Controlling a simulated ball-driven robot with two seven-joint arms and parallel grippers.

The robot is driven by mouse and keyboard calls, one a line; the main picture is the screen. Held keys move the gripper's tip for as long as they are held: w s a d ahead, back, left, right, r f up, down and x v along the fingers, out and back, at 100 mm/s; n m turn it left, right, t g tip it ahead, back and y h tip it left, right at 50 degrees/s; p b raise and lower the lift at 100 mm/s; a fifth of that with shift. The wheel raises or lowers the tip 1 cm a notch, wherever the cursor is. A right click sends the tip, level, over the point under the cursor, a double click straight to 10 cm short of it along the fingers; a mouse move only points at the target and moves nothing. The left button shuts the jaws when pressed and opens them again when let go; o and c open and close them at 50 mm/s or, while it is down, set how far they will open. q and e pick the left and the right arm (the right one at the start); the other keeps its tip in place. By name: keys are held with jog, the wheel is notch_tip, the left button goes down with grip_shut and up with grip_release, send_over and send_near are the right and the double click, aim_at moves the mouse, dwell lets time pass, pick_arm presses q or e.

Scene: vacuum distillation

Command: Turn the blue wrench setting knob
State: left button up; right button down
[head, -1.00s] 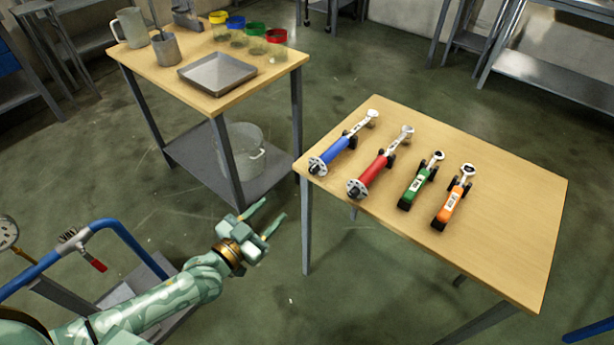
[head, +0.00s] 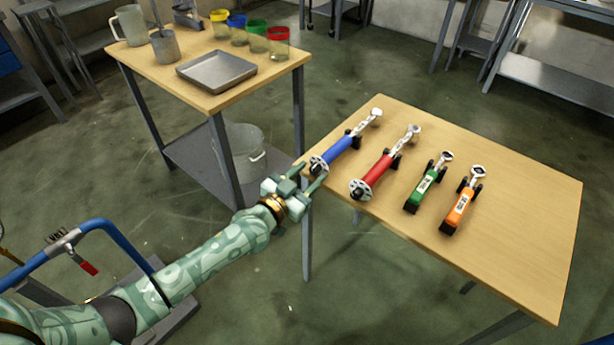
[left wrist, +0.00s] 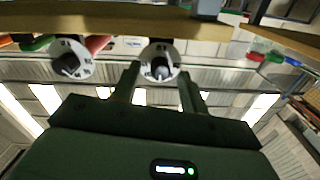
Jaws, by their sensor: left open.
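The blue wrench (head: 338,149) lies on the wooden table (head: 510,240), its round white dial and dark setting knob (head: 317,166) at the table's left edge. In the left wrist view the dial with its dark knob (left wrist: 160,67) faces me, centred between the fingers. My left gripper (head: 307,179) is open, with its fingertips close to this dial. I cannot tell whether they touch it. The red wrench (head: 377,170) lies to the right of the blue one, and its dial also shows in the left wrist view (left wrist: 72,62). My right gripper is not in view.
A green wrench (head: 425,187) and an orange wrench (head: 460,207) lie farther right on the table. A second table with a metal tray (head: 216,71) stands behind left, a bucket (head: 240,152) on its lower shelf. A blue-handled cart (head: 125,243) is beside my left arm.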

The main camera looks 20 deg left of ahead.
pick_arm(q)
grip_shut()
jog(key=shift+n, duration=0.3)
jog(key=n+p, duration=0.1)
jog(key=n, duration=0.6)
jog(key=shift+n+p, duration=0.35)
jog(key=shift+n, duration=0.05)
dwell(0.4)
grip_release()
